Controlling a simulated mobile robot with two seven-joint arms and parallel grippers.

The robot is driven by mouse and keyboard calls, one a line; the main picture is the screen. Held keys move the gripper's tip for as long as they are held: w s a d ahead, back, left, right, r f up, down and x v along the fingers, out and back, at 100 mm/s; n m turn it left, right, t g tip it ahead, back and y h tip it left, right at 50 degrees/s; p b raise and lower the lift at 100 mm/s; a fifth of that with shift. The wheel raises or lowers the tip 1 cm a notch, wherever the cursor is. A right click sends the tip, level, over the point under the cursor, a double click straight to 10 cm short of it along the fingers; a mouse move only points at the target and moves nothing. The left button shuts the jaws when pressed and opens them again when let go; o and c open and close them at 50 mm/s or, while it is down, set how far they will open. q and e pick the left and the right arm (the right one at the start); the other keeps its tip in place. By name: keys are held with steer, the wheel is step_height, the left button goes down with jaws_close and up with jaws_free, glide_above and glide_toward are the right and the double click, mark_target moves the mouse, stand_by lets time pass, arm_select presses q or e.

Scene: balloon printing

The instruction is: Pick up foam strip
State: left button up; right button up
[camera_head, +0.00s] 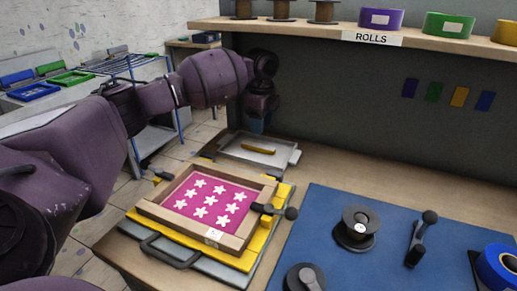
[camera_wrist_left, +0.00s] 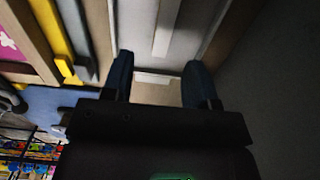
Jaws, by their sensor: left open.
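A yellow foam strip (camera_head: 258,148) lies on a shallow grey metal tray (camera_head: 285,159) behind the printing frame. My left gripper (camera_head: 257,124) is above and behind the tray, pointing down, with its fingertips small and dark in the head view. In the left wrist view my left gripper (camera_wrist_left: 160,78) is open, its two blue-black fingers apart with nothing between them. Ahead of the fingers, a pale strip (camera_wrist_left: 167,26), apparently the foam strip, lies on the light tray (camera_wrist_left: 134,30). My right gripper is not in view.
A wooden frame (camera_head: 154,212) with a pink star-patterned screen sits on a yellow base beside the tray. A blue mat (camera_head: 325,215) carries a dark spool (camera_head: 356,228) and a handled tool (camera_head: 420,238). A shelf (camera_head: 400,38) with rolls overhangs the dark back wall.

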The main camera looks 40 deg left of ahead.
mark_target(260, 146)
arm_select(q)
steer(key=f, duration=0.2)
steer(key=f+b, duration=0.1)
steer(key=f, duration=0.2)
steer(key=f+b, duration=0.1)
steer(key=f, duration=0.2)
steer(key=shift+w+a, duration=0.2)
steer(key=shift+a, duration=0.15)
steer(key=shift+r, duration=0.1)
jaws_close()
